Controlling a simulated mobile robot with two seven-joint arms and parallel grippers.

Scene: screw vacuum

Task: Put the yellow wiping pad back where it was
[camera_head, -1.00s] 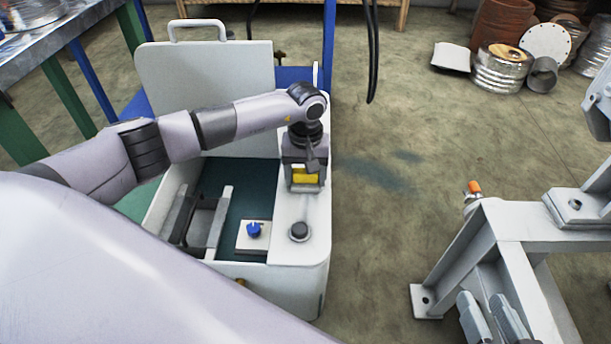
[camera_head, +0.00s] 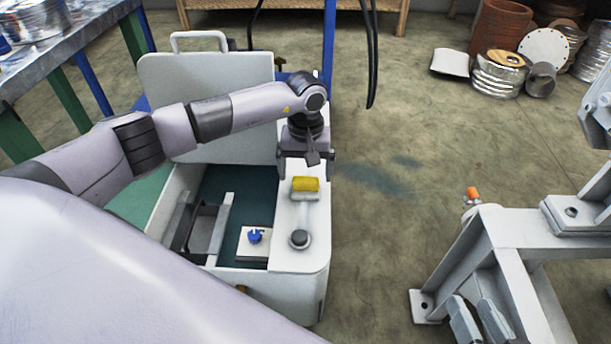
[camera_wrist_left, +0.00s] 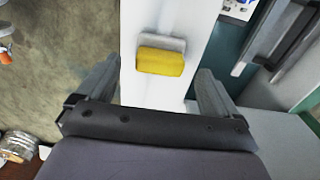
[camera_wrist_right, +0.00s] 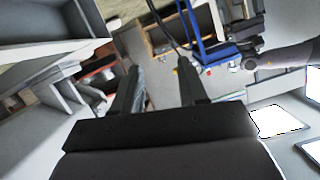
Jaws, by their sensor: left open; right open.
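The yellow wiping pad (camera_head: 305,184) lies on the white top ledge of the open box, behind a dark round knob. In the left wrist view the pad (camera_wrist_left: 160,61) shows yellow with a pale grey part along one side. My left gripper (camera_head: 306,164) is open and empty, just behind and above the pad. In the left wrist view its fingers (camera_wrist_left: 152,88) are spread wide, with the pad beyond them and apart from them.
The white box (camera_head: 296,262) has a raised lid (camera_head: 205,75) and an open compartment holding a blue knob (camera_head: 255,236). The dark knob (camera_head: 299,238) stands on the ledge in front of the pad. A grey metal frame (camera_head: 490,245) stands at right, with clear floor between.

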